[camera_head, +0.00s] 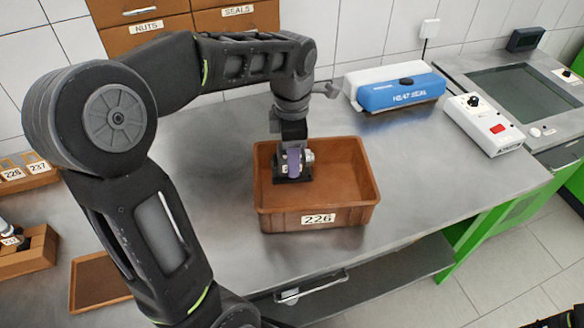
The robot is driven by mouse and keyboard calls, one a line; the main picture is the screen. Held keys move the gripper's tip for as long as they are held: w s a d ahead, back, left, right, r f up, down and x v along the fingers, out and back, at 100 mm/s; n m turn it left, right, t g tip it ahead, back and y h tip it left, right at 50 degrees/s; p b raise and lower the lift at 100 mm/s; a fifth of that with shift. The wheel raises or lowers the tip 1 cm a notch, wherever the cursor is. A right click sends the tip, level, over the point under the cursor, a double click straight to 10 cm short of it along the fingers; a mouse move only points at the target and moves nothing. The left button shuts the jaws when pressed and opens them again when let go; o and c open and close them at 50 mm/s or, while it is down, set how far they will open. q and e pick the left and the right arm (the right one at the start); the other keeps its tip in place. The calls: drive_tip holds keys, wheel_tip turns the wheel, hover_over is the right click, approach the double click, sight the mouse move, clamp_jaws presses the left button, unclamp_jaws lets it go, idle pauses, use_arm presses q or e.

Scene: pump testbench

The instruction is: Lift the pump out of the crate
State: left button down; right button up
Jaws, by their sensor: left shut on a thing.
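The brown crate (345,190) labelled 226 stands on the metal bench in the middle of the view. The pump (307,158), with a purple band, a grey metal part and a dark base, is in the left part of the crate. My left gripper (293,150) reaches down from above and is shut on the pump. The fingers are small and partly merge with the pump. I cannot tell whether the pump's base touches the crate floor.
A blue and white heat sealer (400,92) stands behind the crate to the right. A white control box (483,124) is at the right. Small bins and a brown tray (97,283) are at the left. The bench right of the crate is clear.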

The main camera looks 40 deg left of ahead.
use_arm(q)
drive_tip(key=shift+r, duration=0.4)
idle(0.4)
